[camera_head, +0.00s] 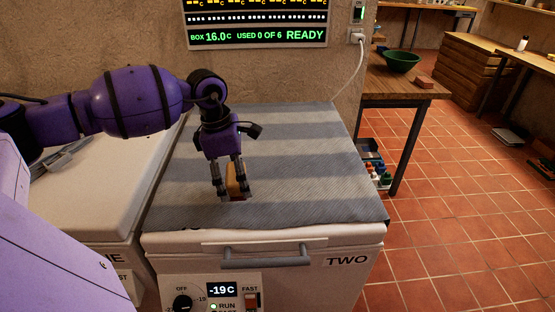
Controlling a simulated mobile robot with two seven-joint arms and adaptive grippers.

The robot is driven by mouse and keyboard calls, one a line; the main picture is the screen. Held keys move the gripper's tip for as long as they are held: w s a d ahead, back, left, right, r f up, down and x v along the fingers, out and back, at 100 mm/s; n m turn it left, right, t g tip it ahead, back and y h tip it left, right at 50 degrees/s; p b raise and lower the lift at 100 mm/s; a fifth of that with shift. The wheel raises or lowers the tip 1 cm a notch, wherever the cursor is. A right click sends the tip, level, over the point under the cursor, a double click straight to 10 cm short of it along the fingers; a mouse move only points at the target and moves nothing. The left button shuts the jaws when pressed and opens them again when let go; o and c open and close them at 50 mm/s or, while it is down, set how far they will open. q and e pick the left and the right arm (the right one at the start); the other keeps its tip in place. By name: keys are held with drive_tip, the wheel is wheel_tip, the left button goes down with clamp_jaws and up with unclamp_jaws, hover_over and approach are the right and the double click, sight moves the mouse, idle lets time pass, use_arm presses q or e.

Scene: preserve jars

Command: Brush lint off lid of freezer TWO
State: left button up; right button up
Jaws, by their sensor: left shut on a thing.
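My left gripper (232,193) points down over the lid of freezer TWO and is shut on a tan, block-like thing, likely a brush (235,178). The fingers hide part of it, and its lower end is at or just above the covering; I cannot tell if it touches. A grey, striped, cloth-like layer (310,165) covers the lid's top. Freezer TWO (330,285) is white, with a grey front handle (266,260) and a display reading -19C. Small dark specks show near the layer's front left edge; I cannot tell whether they are lint. My right gripper is out of view.
Another white freezer (95,205) stands close on the left, with a grey object on its lid. A wall display (257,36) hangs behind. A white cord runs down from a wall socket (356,36). A wooden table (400,87) with a green bowl (402,60) stands right; tiled floor is open.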

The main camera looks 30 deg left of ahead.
use_arm(q)
drive_tip(key=shift+w+a+r+p, duration=0.15)
drive_tip(key=shift+r+p, duration=0.2)
drive_tip(key=shift+r, duration=0.35)
wheel_tip(320, 180, up, 2)
drive_tip(key=shift+r+p, duration=0.25)
drive_tip(key=shift+p, duration=0.25)
drive_tip(key=shift+r+p, duration=0.3)
drive_tip(key=shift+r, duration=0.3)
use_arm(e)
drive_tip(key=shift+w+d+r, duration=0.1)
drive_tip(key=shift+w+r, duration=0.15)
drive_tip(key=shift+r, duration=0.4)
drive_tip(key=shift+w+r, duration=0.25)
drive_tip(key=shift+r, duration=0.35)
